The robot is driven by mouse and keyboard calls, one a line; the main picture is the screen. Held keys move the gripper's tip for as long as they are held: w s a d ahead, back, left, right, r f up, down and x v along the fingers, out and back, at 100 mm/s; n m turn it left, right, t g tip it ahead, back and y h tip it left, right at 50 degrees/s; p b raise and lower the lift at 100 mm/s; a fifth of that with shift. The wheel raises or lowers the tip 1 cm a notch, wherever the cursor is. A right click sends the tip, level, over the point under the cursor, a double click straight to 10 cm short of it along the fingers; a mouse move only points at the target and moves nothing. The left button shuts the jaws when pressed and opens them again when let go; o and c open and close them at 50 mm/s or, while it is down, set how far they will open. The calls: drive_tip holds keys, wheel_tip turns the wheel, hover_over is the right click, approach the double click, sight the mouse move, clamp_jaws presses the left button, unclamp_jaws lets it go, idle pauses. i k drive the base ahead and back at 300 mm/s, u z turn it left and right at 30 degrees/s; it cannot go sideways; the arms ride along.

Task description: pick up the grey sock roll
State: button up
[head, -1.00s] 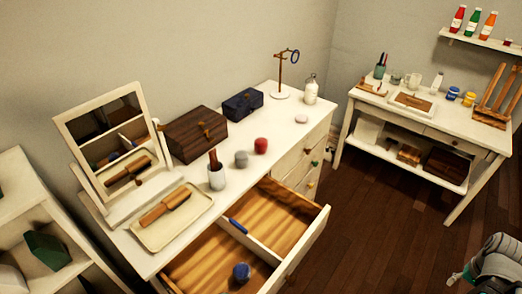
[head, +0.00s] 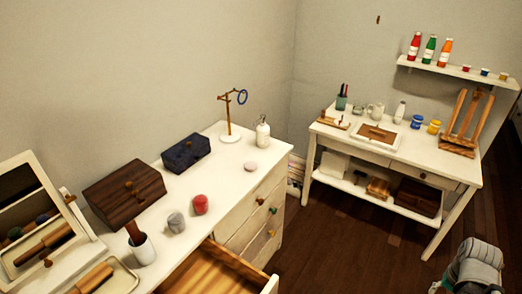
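The grey sock roll (head: 176,222) sits on the white dresser top (head: 226,185), just left of a red roll (head: 200,204) and apart from it. A white cup (head: 142,249) with a brown-handled item in it stands to its left, nearer the camera. The brown wooden box (head: 124,190) is behind it on the left. No gripper fingers can be made out in the head view.
An open drawer (head: 273,285) juts out below the dresser top. A blue box (head: 186,152), a ring stand (head: 229,137) and a white bottle (head: 262,132) stand farther back. A grey rounded shape (head: 475,262), unclear, is at lower right. Dark floor lies between dresser and desk.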

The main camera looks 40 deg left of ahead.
sight(175, 221)
drive_tip(key=i, duration=2)
drive_tip(key=u, duration=3.05)
